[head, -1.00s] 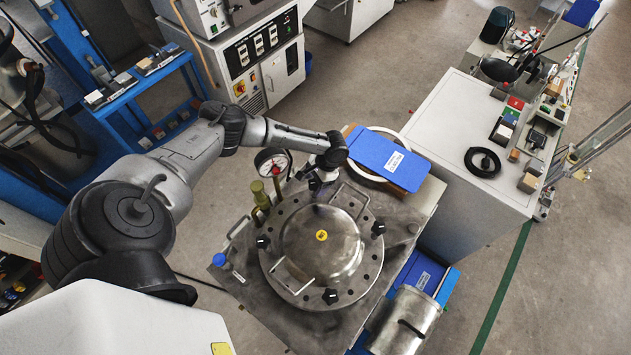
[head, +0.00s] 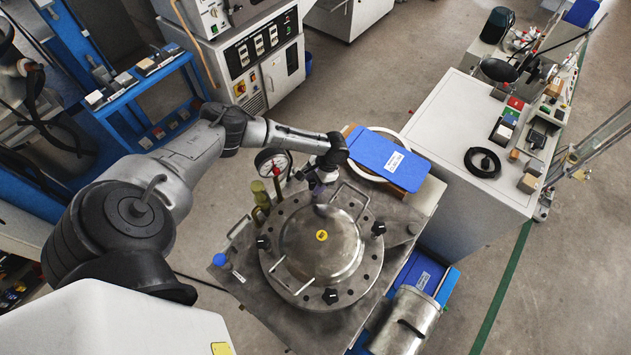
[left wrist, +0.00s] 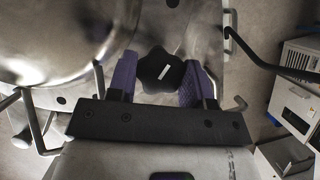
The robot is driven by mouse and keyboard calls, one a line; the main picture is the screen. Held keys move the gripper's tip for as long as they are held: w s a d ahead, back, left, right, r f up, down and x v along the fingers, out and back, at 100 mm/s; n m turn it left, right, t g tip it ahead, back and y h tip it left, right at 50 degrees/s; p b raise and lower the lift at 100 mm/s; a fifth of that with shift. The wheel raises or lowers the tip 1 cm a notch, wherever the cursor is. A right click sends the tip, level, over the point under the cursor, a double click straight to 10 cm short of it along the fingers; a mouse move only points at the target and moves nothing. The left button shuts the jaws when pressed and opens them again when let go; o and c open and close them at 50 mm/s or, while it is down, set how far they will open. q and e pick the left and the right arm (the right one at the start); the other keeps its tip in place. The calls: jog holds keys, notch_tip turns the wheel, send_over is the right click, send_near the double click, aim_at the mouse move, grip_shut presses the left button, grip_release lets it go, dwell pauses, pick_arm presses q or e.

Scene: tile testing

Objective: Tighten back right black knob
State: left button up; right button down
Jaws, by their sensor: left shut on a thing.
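A round metal vessel lid (head: 290,225) with a domed centre and a yellow label sits on a metal stand. Black knobs stand around its rim: one at the left (head: 262,242), one at the front (head: 330,296) and one at the right (head: 378,228). My left gripper (head: 320,182) is at the back of the rim and hides the knob there in the head view. In the left wrist view, this back black knob (left wrist: 155,72), with a white mark on top, sits between the purple fingers, which are shut on it. My right gripper is out of view.
A pressure gauge (head: 271,162) stands just left of my left gripper. A blue box (head: 385,158) lies close on its right. Metal handles (head: 350,200) rise from the lid. A white bench (head: 455,130) stands farther right.

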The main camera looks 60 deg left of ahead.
pick_arm(q)
jog(key=m+p, duration=0.1)
jog(key=m, duration=0.1)
jog(key=m+y+p, duration=0.1)
jog(key=shift+d+r+m, duration=0.1)
jog(key=shift+r+m, duration=0.1)
jog(key=shift+m, duration=0.2)
jog(key=m+y+p, duration=0.1)
jog(key=m, duration=0.1)
jog(key=m+t+y+p, duration=0.1)
jog(key=m+p, duration=0.1)
jog(key=m, duration=0.1)
jog(key=shift+t, duration=0.3)
jog(key=m+t+y+p, duration=0.1)
jog(key=m+p, duration=0.1)
jog(key=m, duration=0.2)
jog(key=shift+s+d+m+p, duration=0.1)
jog(key=shift+m+p, duration=0.3)
jog(key=shift+f+m+t+p, duration=0.1)
jog(key=shift+m+t+p, duration=0.7)
jog(key=shift+m, duration=1.4)
jog(key=o, duration=0.9)
